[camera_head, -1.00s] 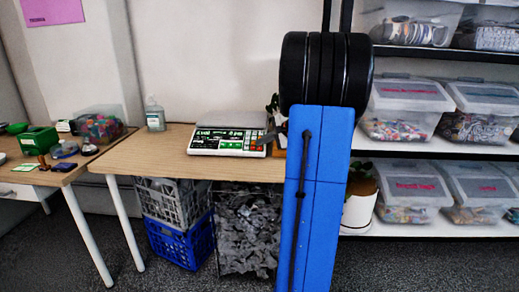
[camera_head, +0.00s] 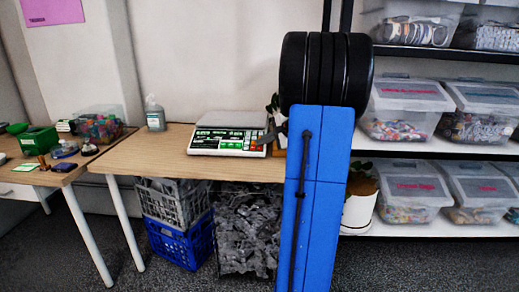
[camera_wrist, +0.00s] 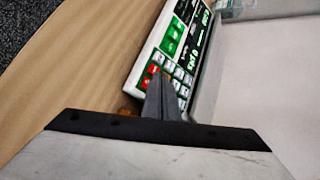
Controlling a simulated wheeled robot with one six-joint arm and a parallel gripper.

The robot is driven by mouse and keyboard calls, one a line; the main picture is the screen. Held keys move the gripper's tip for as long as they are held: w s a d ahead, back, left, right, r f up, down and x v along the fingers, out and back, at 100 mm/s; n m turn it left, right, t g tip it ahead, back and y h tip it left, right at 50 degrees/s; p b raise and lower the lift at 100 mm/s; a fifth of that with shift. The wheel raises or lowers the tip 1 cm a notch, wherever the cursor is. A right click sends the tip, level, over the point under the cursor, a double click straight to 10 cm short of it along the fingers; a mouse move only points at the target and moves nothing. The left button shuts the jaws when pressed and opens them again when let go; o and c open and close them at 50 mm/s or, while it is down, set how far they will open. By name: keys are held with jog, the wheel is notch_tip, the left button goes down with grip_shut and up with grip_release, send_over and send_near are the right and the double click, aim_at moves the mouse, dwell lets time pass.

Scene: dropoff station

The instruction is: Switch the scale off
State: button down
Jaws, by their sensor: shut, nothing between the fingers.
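The scale (camera_head: 225,120) is white with a green and black front panel, and stands on the wooden table. Its keypad (camera_wrist: 180,78) shows in the wrist view, with white keys and a red key (camera_wrist: 152,71) at the near end. The display strip (camera_wrist: 196,40) is dark with light marks, too small to read. My gripper (camera_wrist: 158,78) is shut and empty, its fingertips over the keypad beside the red key. I cannot tell whether they touch a key. In the head view my gripper (camera_head: 270,135) is at the scale's right end, partly hidden by my arm.
The wooden table (camera_head: 150,160) is clear left of the scale, except for a bottle (camera_head: 154,114) at the back. A side table with small items is at left. Crates (camera_head: 180,245) stand below. Shelves with clear bins (camera_head: 405,110) are at right.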

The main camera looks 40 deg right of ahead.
jog(key=shift+f, duration=0.15)
jog(key=shift+w+d+f, duration=0.1)
jog(key=shift+d+f, duration=0.05)
jog(key=shift+f, duration=0.1)
jog(key=shift+w+d+f, duration=0.1)
jog(key=shift+f, duration=0.25)
dwell(0.8)
dwell(0.4)
jog(key=shift+s+a+r, duration=0.2)
jog(key=shift+a+r, duration=0.05)
jog(key=shift+r, duration=0.5)
jog(key=shift+r, duration=0.1)
jog(key=r, duration=0.1)
jog(key=s+a+r, duration=0.1)
jog(key=r, duration=0.2)
jog(key=shift+s+a+r, duration=0.15)
jog(key=shift+a+r, duration=0.05)
jog(key=shift+a, duration=0.05)
jog(key=shift+a, duration=0.1)
dwell(0.7)
